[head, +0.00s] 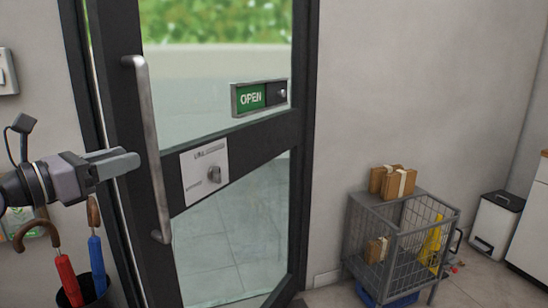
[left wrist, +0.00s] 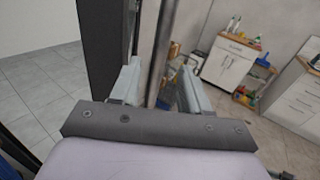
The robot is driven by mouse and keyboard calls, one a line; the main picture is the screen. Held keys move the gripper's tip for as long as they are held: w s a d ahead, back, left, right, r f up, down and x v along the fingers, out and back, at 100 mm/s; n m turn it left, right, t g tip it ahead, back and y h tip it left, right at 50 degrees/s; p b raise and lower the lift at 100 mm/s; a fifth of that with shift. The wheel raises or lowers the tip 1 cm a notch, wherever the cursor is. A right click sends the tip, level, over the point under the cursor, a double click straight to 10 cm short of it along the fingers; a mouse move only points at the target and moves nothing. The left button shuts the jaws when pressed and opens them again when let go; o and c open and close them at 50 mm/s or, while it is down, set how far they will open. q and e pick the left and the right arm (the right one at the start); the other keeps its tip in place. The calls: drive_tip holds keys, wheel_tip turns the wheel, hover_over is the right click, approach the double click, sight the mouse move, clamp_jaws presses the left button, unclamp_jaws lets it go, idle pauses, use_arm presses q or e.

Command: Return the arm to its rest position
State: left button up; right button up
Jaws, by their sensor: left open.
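My left gripper (head: 122,160) is at the left of the head view, level with the middle of the door's long vertical handle (head: 148,130). Its fingertips point at the handle and look close to it. In the left wrist view the two fingers (left wrist: 160,85) are spread apart. A vertical metal bar (left wrist: 164,45), which looks like the handle, shows between them. I cannot tell whether the fingers reach around it or touch it. My right gripper is in neither view.
Umbrellas (head: 66,278) stand below my left arm. A wire cage cart (head: 420,240) with boxes (head: 392,182) and a white bin (head: 496,222) stand right.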

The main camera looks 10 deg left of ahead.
use_arm(q)
drive_tip(key=s+d+f+n+t+y+p, duration=0.1)
drive_tip(key=s+d+f+n+y+p, duration=0.15)
drive_tip(key=f+n, duration=0.95)
drive_tip(key=s+d+f+n+t+y+p, duration=0.1)
drive_tip(key=d+f+n+p, duration=0.15)
drive_tip(key=f+n, duration=0.85)
drive_tip(key=s+d+f+n+g+y, duration=0.1)
drive_tip(key=s+d+f+n+g, duration=0.3)
drive_tip(key=s+d+f+n, duration=0.2)
drive_tip(key=s+d+f+n+g+y+p, duration=0.1)
drive_tip(key=s+d+f+n+g, duration=0.3)
drive_tip(key=s+f+n, duration=0.5)
wheel_tip(320, 180, down, 5)
drive_tip(key=shift+s+d+r+n, duration=0.25)
drive_tip(key=shift+s+d, duration=0.4)
drive_tip(key=shift+d, duration=0.5)
